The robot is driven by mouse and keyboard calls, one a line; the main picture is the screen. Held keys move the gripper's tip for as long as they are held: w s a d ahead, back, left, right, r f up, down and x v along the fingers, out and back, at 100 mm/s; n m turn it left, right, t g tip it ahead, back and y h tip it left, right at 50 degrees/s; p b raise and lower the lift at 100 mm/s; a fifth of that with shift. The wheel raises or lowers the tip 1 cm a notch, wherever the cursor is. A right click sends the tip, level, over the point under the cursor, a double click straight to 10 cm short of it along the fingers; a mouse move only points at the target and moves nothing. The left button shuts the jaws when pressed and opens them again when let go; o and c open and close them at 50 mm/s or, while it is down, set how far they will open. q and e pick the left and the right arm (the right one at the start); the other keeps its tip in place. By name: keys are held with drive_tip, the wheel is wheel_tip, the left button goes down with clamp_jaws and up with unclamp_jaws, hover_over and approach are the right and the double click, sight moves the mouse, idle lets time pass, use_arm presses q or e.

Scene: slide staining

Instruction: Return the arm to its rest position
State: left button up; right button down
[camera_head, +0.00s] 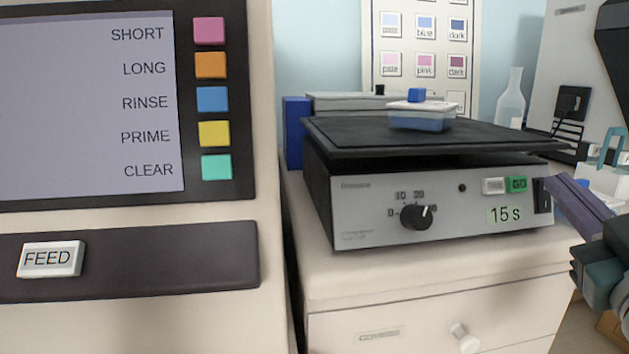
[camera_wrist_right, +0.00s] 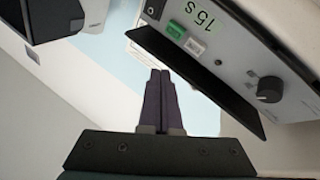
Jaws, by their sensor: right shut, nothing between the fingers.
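My right gripper (camera_head: 550,183) comes in at the right edge of the head view, with its dark purple fingers pointing left. Its fingertips show just in front of the right end of the shaker's front panel; I cannot tell if they touch it. In the right wrist view the two fingers (camera_wrist_right: 160,76) lie side by side, shut, with nothing between them. The shaker (camera_head: 360,210) has a knob, a green GO button (camera_head: 517,184) and a "15 s" label. My left gripper is not in view.
A clear tray (camera_head: 424,121) with blue liquid and a blue-knobbed lid sits on the shaker platform. A large panel (camera_head: 100,220) with coloured buttons and a FEED key fills the left. A glass flask (camera_head: 511,100) and a colour chart (camera_head: 425,20) are behind. The front counter strip is clear.

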drive_tip(key=s+a+r+g+y+p, duration=0.2)
drive_tip(key=s+a+g+p, duration=0.2)
drive_tip(key=s+g+p, duration=0.3)
drive_tip(key=s+a+r+g+y+p, duration=0.1)
drive_tip(key=s+a+r+g+p, duration=0.2)
drive_tip(key=s+p, duration=0.45)
drive_tip(key=s+a+r+g+y+p, duration=0.15)
drive_tip(key=s+a+g+p, duration=0.25)
drive_tip(key=s+g+p, duration=0.45)
use_arm(q)
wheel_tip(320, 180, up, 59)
drive_tip(key=p, duration=3.3)
drive_tip(key=shift+p, duration=0.3)
use_arm(e)
wheel_tip(320, 180, up, 36)
drive_tip(key=s+t, duration=0.1)
drive_tip(key=t, duration=0.1)
drive_tip(key=shift+s+f, duration=0.15)
drive_tip(key=shift+f, duration=0.05)
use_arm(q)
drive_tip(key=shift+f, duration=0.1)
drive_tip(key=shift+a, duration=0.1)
